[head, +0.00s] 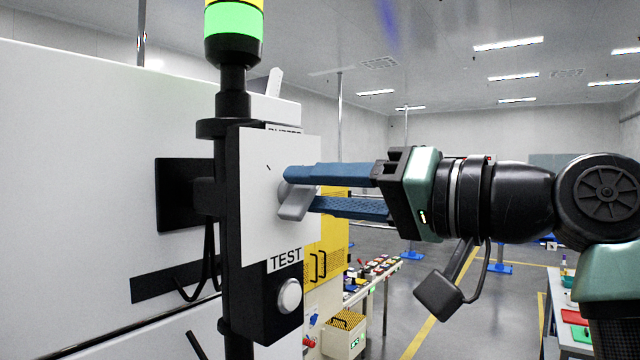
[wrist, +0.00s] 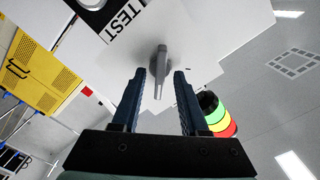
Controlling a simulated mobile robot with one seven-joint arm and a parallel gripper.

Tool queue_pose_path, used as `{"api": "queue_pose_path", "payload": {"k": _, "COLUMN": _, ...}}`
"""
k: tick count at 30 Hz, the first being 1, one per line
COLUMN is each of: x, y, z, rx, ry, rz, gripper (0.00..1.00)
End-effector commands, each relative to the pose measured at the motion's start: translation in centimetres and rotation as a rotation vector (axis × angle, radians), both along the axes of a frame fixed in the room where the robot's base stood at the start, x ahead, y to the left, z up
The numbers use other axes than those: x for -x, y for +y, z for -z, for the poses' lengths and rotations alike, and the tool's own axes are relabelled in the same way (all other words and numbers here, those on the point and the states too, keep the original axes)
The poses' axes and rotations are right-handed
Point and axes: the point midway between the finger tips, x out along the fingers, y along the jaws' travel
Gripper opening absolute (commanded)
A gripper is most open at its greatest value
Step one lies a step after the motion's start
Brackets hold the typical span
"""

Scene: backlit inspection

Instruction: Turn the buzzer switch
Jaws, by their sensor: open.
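The buzzer switch (head: 294,203) is a grey lever knob on a white plate (head: 262,190) fixed to a black box on a post. In the head view it points down and a little left. In the wrist view the knob (wrist: 160,72) shows ahead, between the lines of the two fingers. My gripper (head: 299,190) is open, with blue fingers reaching to the plate from the right, one above the knob and one to its right. The wrist view shows the open fingers (wrist: 159,76) on either side of the knob. I cannot tell whether they touch it.
A round button (head: 289,296) sits below the TEST label (head: 285,259). A signal tower (head: 232,35) with a green light stands above the box. A yellow cabinet (head: 330,240) and a table (head: 372,276) with small items stand behind.

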Motion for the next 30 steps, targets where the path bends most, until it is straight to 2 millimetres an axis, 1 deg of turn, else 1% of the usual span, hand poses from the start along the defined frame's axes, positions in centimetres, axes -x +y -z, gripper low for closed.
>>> {"api": "queue_pose_path", "payload": {"k": 2, "x": 0.0, "y": 0.0, "z": 0.03, "rx": 0.0, "ry": 0.0, "rz": 0.0, "gripper": 0.44}}
{"api": "queue_pose_path", "payload": {"k": 3, "x": 0.01, "y": -0.01, "z": 0.03, "rx": 0.0, "ry": 0.0, "rz": 0.0, "gripper": 0.42}}
{"api": "queue_pose_path", "payload": {"k": 5, "x": 0.01, "y": 0.0, "z": 0.02, "rx": 0.0, "ry": 0.0, "rz": 0.0, "gripper": 0.31}}
{"api": "queue_pose_path", "payload": {"k": 6, "x": 0.02, "y": -0.01, "z": 0.02, "rx": 0.0, "ry": 0.0, "rz": 0.0, "gripper": 0.24}}
{"api": "queue_pose_path", "payload": {"k": 10, "x": 0.02, "y": -0.02, "z": 0.01, "rx": 0.0, "ry": 0.0, "rz": 0.0, "gripper": 0.01}}
{"api": "queue_pose_path", "payload": {"k": 23, "x": 0.03, "y": -0.03, "z": 0.02, "rx": 0.008, "ry": -0.009, "rz": -0.001, "gripper": 0.0}}
{"api": "queue_pose_path", "payload": {"k": 30, "x": 0.06, "y": 0.06, "z": 0.06, "rx": 0.058, "ry": -0.081, "rz": -0.002, "gripper": 0.0}}
